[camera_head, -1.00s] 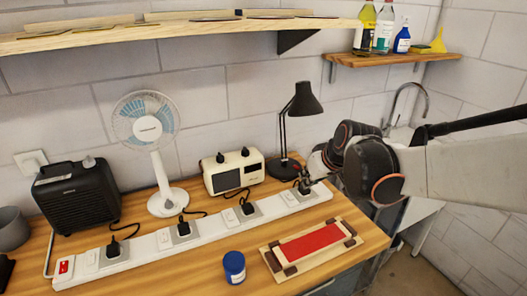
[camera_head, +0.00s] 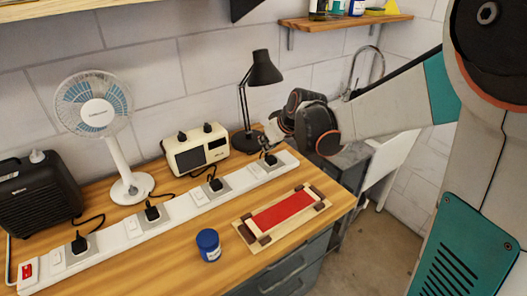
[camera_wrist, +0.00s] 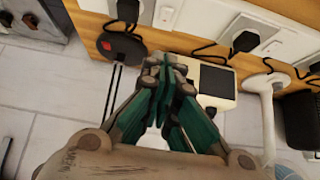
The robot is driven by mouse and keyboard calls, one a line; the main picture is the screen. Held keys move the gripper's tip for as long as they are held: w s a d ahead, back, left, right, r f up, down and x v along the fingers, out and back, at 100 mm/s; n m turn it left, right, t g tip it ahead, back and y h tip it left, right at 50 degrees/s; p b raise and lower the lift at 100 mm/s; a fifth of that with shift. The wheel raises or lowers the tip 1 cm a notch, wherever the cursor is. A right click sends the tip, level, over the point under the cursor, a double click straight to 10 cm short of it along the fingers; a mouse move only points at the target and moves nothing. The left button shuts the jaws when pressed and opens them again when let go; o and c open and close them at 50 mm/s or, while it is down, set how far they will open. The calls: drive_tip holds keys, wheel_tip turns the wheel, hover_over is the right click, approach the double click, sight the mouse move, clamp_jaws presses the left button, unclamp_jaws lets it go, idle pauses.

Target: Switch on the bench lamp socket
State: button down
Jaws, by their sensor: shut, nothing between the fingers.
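The black bench lamp (camera_head: 263,72) stands at the back right of the bench. Its black plug (camera_head: 270,159) sits in the right-end socket of the long white power strip (camera_head: 128,232). A small white rocker switch (camera_head: 258,171) lies just left of this plug; its position is too small to tell. My gripper (camera_head: 266,143) is shut and empty, near the lamp plug and in front of the lamp base. In the wrist view my fingertips (camera_wrist: 166,66) are together, apart from the strip's plug (camera_wrist: 128,10) and switch (camera_wrist: 165,15). Contact is not visible.
A cream device (camera_head: 196,150), a white fan (camera_head: 98,112) and a black heater (camera_head: 38,193) stand behind the strip. A red switch (camera_head: 28,270) is at its left end.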

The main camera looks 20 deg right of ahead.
drive_tip(key=b, duration=0.3)
hover_over(256, 168)
drive_tip(key=s, duration=0.1)
drive_tip(key=f, duration=0.6)
drive_tip(key=shift+s+d+f, duration=0.2)
drive_tip(key=shift+f, duration=0.15)
wheel_tip(256, 168, down, 3)
drive_tip(key=shift+w+r+b, duration=0.1)
drive_tip(key=shift+r+b, duration=0.1)
drive_tip(key=shift+b, duration=0.15)
drive_tip(key=shift+f+b, duration=0.35)
drive_tip(key=shift+f, duration=0.45)
drive_tip(key=shift+s, duration=0.2)
drive_tip(key=shift+s+d+f, duration=0.2)
drive_tip(key=shift+s+f, duration=0.1)
drive_tip(key=shift+f, duration=0.25)
